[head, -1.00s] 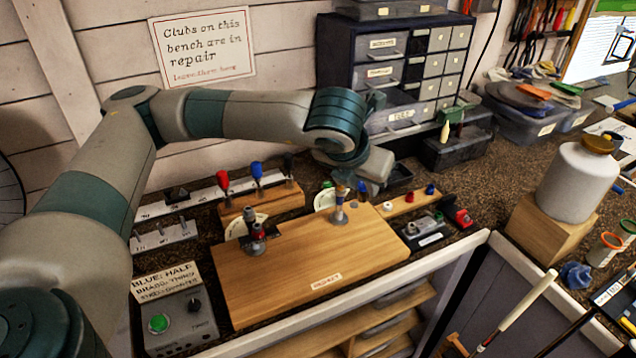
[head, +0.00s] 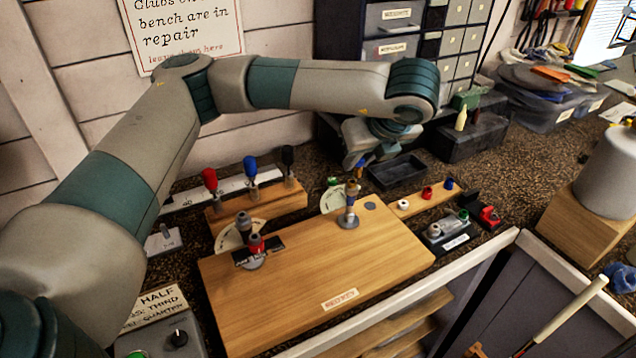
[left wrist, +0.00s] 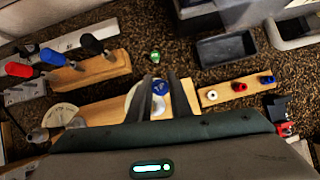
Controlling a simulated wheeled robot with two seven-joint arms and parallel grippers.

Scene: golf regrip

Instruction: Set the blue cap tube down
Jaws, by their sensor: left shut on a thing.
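My left gripper (head: 360,160) is above the back edge of the wooden board (head: 290,290), near the dark tray. It is shut on the blue cap tube (left wrist: 160,87), whose blue top shows between the two fingers in the left wrist view. In the head view only a small bit of blue shows at the fingertips, and most of the tube is hidden. I cannot tell whether the tube touches anything below. My right gripper is not in view.
A brass-topped post (head: 350,207) stands on the board close to the gripper. A red-banded clamp (head: 256,245) stands farther left. A black tray (head: 397,172) lies behind, to the right. A block holds red, blue and black tools (head: 253,180). A small green-capped item (left wrist: 155,57) lies on the bench.

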